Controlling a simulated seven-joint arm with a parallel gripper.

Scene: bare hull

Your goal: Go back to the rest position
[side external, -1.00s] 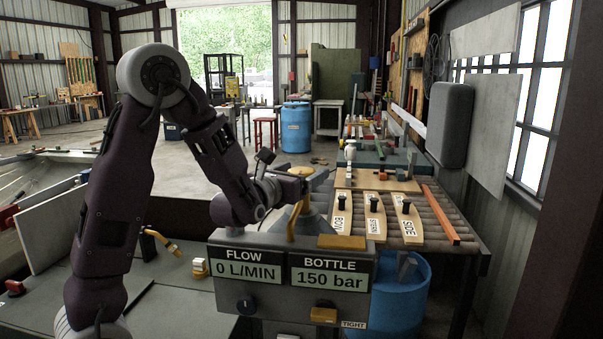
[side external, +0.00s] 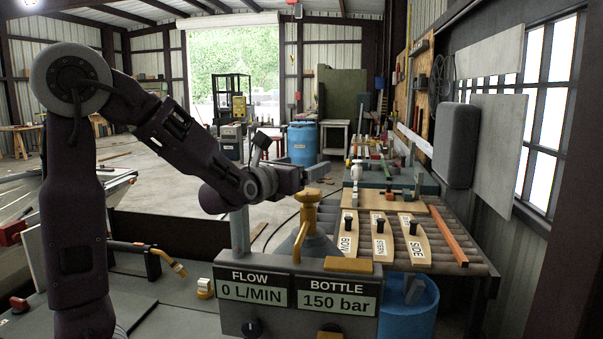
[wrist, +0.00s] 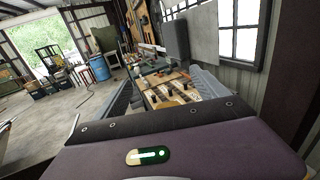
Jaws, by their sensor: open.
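My gripper (side external: 312,175) is level in the side external view, just above and behind the top of a brass valve post (side external: 307,215) on the console. A gap between them is hard to judge. In the wrist view my gripper (wrist: 165,92) shows its two grey fingers spread apart with nothing held between them. The grey console (side external: 345,268) carries signs reading FLOW 0 L/MIN and BOTTLE 150 bar. My arm is bent, with its elbow high at the left.
A blue drum (side external: 301,143) stands behind, and a blue tub (side external: 408,308) is below the bench. Open floor lies behind my arm.

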